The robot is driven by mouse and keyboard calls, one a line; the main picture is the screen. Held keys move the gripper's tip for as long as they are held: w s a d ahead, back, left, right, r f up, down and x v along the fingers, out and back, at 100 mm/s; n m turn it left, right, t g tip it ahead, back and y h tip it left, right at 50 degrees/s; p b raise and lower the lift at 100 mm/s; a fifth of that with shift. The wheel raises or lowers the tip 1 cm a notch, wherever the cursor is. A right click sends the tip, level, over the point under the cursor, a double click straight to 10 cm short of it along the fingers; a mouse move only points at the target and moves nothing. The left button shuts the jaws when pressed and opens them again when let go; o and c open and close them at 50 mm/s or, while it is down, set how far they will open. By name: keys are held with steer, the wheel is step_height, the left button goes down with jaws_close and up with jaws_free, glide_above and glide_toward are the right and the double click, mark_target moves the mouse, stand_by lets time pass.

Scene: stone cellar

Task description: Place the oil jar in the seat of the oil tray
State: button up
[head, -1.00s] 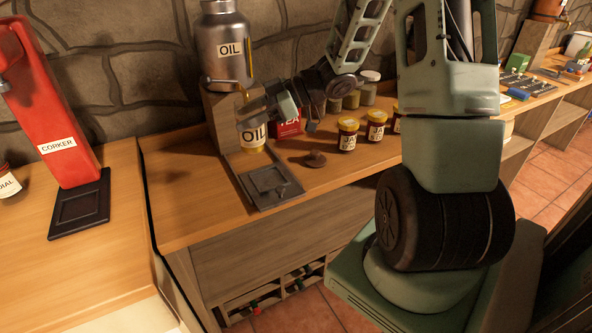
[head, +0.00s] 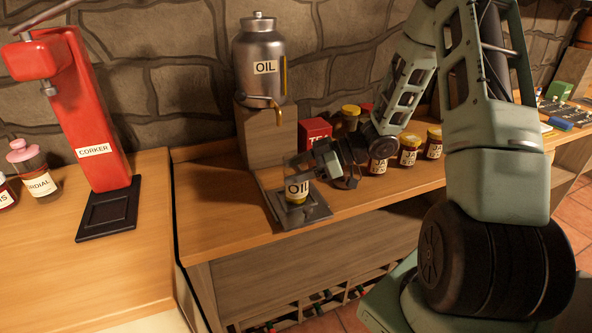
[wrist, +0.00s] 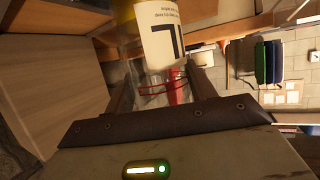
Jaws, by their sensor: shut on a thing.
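The oil jar (head: 297,190), with a white OIL label and yellow contents, is upright at the seat of the dark oil tray (head: 318,214) on the wooden counter. I cannot tell whether its base touches the seat. My gripper (head: 304,172) comes in from the right and is shut on the jar. In the wrist view the oil jar (wrist: 160,38) shows its label between the two fingers of my gripper (wrist: 163,78). The jar's top is partly hidden in the head view.
A steel oil can (head: 260,70) with a brass spout stands on a wooden block (head: 268,135) behind the tray. Several labelled jars (head: 408,150) and a red tin (head: 315,132) stand to the right. A red corker (head: 88,120) is at left. Bare counter (head: 215,195) lies left of the tray.

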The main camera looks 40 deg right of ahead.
steer(key=o, duration=1.2)
steer(key=shift+d+r, duration=0.1)
steer(key=shift+r, duration=0.05)
steer(key=v, duration=1.2)
